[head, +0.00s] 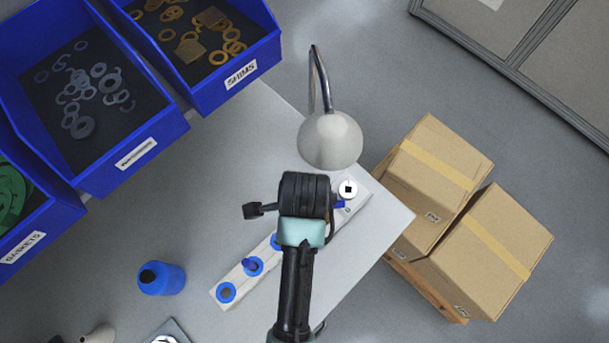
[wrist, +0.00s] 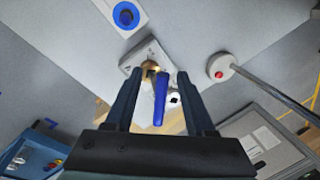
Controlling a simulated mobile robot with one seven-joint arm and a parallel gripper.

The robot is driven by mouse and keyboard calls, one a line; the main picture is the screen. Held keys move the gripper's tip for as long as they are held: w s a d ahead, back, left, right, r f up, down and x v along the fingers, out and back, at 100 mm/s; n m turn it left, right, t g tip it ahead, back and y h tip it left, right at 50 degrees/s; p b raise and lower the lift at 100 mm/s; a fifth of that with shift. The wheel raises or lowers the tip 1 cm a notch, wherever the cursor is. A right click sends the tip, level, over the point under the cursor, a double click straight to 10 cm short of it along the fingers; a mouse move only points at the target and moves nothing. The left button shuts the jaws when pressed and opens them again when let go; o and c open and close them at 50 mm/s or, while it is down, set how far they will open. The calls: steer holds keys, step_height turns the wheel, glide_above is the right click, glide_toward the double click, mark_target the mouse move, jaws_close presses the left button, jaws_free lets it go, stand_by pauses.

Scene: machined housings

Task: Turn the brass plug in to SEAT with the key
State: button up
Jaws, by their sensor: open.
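A blue key handle (wrist: 160,98) stands between my gripper's two fingers (wrist: 160,78) in the wrist view, with a gap visible on each side. My gripper is open. A brass plug (wrist: 150,69) shows just behind the key at the pale housing (wrist: 134,58); whether the key is fully engaged in it is hidden. In the head view my gripper (head: 308,195) is over the right part of the long pale housing (head: 361,207). A bit of blue key (head: 340,204) shows at its right. The plug is hidden there, and no SEAT mark is readable.
A lamp with a round shade (head: 330,140) stands close behind my gripper. Blue-ringed ports (head: 226,292) line the housing's left part. A blue bottle (head: 162,279) stands left. Blue bins (head: 140,140) fill the upper left. Cardboard boxes (head: 490,250) are stacked at right.

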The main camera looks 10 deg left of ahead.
steer(key=f, duration=0.2)
steer(key=w+f, duration=0.1)
steer(key=f, duration=0.1)
steer(key=shift+w, duration=0.15)
steer(key=shift+a+f, duration=0.1)
steer(key=shift+f, duration=0.5)
jaws_close()
steer(key=shift+w, duration=0.1)
steer(key=shift+p, duration=0.3)
